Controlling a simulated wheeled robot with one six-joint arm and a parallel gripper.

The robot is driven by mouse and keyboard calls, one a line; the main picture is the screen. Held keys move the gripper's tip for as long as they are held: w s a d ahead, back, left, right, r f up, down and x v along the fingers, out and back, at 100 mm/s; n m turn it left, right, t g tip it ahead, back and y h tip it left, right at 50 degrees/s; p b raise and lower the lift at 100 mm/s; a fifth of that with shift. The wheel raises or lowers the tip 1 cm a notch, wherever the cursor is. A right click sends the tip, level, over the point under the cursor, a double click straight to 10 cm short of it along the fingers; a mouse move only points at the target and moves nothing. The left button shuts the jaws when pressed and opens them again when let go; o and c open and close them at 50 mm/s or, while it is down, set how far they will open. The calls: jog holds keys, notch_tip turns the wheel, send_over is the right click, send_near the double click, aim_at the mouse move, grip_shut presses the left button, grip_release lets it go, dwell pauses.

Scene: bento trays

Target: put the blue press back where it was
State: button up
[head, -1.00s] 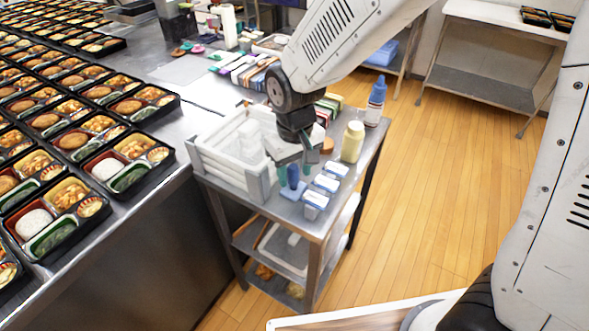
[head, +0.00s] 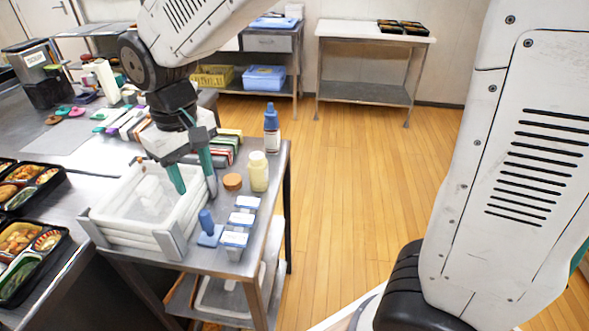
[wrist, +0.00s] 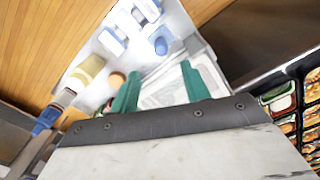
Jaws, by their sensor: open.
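The blue press (head: 208,230) stands upright on the steel cart top, between the white tray stack and the row of small blue-and-white boxes. It also shows in the wrist view (wrist: 160,44), seen from above. My gripper (head: 196,190) is open and empty, with its teal fingers pointing down. In the head view it is above and behind the press, over the right edge of the white tray stack (head: 172,243). In the wrist view the two fingers (wrist: 160,85) are apart, with the press beyond them and nothing between the tips.
Several blue-and-white boxes (head: 241,219) stand right of the press. A round brown lid (head: 232,182), a cream bottle (head: 258,172) and a blue-capped bottle (head: 271,130) stand farther back. Bento trays (head: 22,240) fill the left counter. Wooden floor lies open to the right.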

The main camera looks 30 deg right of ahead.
jog(key=s+d+r+m, duration=0.1)
jog(key=s+d+r, duration=0.25)
jog(key=d, duration=0.35)
jog(key=s+d+r+m, duration=0.2)
jog(key=s+d, duration=0.3)
jog(key=d, duration=0.2)
jog(key=s+d+m, duration=0.1)
jog(key=s+d, duration=0.2)
jog(key=s, duration=0.2)
jog(key=s+d+m+t, duration=0.1)
jog(key=s+d, duration=0.2)
jog(key=s, duration=0.2)
jog(key=shift+s+d+f, duration=0.25)
jog(key=shift+s+f, duration=0.05)
jog(key=shift+s, duration=0.05)
